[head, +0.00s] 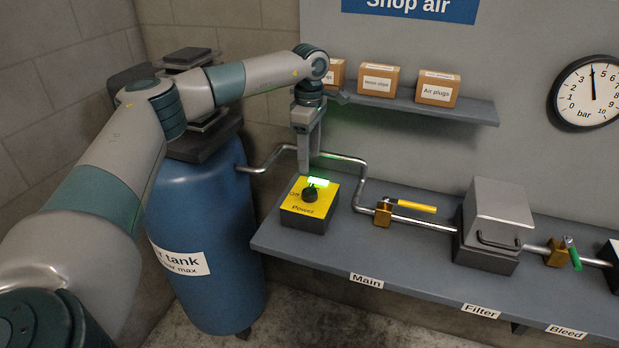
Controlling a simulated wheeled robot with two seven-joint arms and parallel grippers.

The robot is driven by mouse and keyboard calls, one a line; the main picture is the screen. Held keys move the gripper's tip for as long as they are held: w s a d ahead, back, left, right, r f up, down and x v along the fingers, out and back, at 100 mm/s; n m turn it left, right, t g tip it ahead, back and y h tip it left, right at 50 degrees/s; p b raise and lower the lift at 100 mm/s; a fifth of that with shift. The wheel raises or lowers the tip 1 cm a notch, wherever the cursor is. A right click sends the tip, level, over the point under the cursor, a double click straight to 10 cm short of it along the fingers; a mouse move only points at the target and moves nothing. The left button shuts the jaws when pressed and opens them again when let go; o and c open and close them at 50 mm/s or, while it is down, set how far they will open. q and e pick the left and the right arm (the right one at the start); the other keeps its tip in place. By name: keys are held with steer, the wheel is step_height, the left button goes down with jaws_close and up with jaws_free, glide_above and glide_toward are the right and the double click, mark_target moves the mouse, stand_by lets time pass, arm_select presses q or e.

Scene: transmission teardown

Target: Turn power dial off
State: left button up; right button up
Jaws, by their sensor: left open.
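The power dial (310,194) is a black knob on the yellow top of a small dark box (303,222) marked "Off" and "Power". A green light (317,182) glows at the back of the knob. The box stands at the left end of the grey shelf. My left gripper (309,162) points down just above and behind the dial. It is open and empty, and appears apart from the knob. The dial's exact pointer direction is hard to read. My right gripper is out of view.
A bent metal pipe (358,190) runs behind the box from the blue air tank (205,235). A yellow-handled valve (383,212), a filter box (497,220) and a green-handled valve (573,255) stand to the right. Small cartons (377,81) sit on an upper shelf (470,110).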

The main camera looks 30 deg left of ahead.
mark_target(309, 188)
arm_select(q)
step_height(309, 188, down, 9)
steer(key=shift+f+p, duration=0.1)
steer(key=shift+p, duration=1.15)
steer(key=shift+c, duration=0.7)
steer(key=c, duration=0.9)
